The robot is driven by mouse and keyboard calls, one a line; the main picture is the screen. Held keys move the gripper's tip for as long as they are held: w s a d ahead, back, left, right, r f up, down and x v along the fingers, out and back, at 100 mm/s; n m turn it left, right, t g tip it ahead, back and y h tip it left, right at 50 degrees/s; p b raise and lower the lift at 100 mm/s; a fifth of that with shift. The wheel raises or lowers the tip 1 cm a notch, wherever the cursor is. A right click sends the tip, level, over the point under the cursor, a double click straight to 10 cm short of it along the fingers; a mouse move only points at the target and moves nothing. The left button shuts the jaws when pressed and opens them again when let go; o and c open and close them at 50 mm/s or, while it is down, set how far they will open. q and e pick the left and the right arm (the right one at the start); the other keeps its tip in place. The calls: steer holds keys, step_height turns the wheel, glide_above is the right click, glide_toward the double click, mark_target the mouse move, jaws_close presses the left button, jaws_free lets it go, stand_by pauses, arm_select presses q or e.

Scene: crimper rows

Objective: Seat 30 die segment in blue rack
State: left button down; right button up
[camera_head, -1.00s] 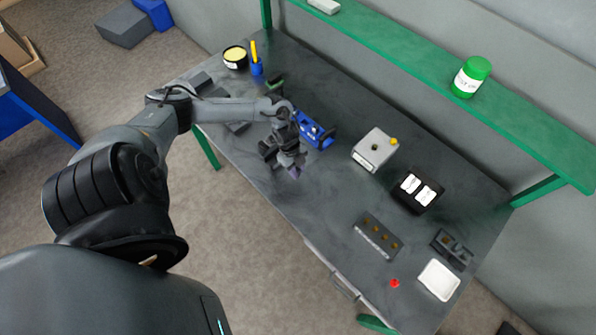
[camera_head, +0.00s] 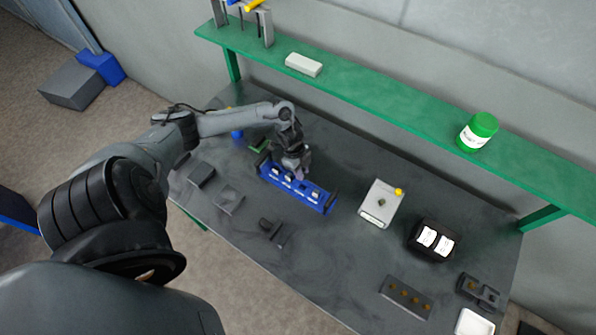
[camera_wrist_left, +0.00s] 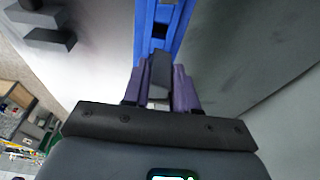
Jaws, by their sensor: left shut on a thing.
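The blue rack (camera_head: 316,205) lies lengthwise toward the back of the dark table, with white-marked positions along it. In the left wrist view the rack (camera_wrist_left: 143,40) runs up and away just beyond my fingers. A dark opening in the rack shows just ahead of the block. I cannot tell whether the block touches the rack. The segment's number is not readable.
A grey box with a yellow knob (camera_head: 381,203) and a black device with white dials (camera_head: 433,241) stand right of the rack. Dark blocks (camera_head: 229,199) lie at the front left. A green shelf (camera_head: 370,98) runs behind.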

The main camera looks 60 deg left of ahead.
arm_select(q)
steer(key=shift+d, duration=0.5)
steer(key=shift+a, duration=0.1)
arm_select(e)
steer(key=shift+w+d+r, duration=0.1)
steer(key=shift+d+r, duration=0.05)
steer(key=shift+d, duration=0.4)
arm_select(q)
steer(key=shift+r, duration=0.1)
arm_select(e)
steer(key=shift+a+r, duration=0.1)
steer(key=shift+r, duration=0.1)
arm_select(q)
steer(key=shift+f+b, duration=0.35)
steer(key=shift+f, duration=0.35)
steer(key=shift+s+a+b+x, duration=0.1)
steer(key=shift+a+b+x, duration=0.05)
steer(key=shift+b+x, duration=0.5)
steer(key=shift+s+a+b+x, duration=0.15)
steer(key=shift+b+x, duration=0.35)
steer(key=shift+x, duration=0.3)
steer(key=shift+a+b+x, duration=0.15)
steer(key=shift+b+x, duration=0.4)
steer(key=shift+x, duration=0.2)
steer(key=shift+f, duration=0.1)
arm_select(e)
step_height(320, 180, down, 4)
steer(key=shift+f, duration=0.25)
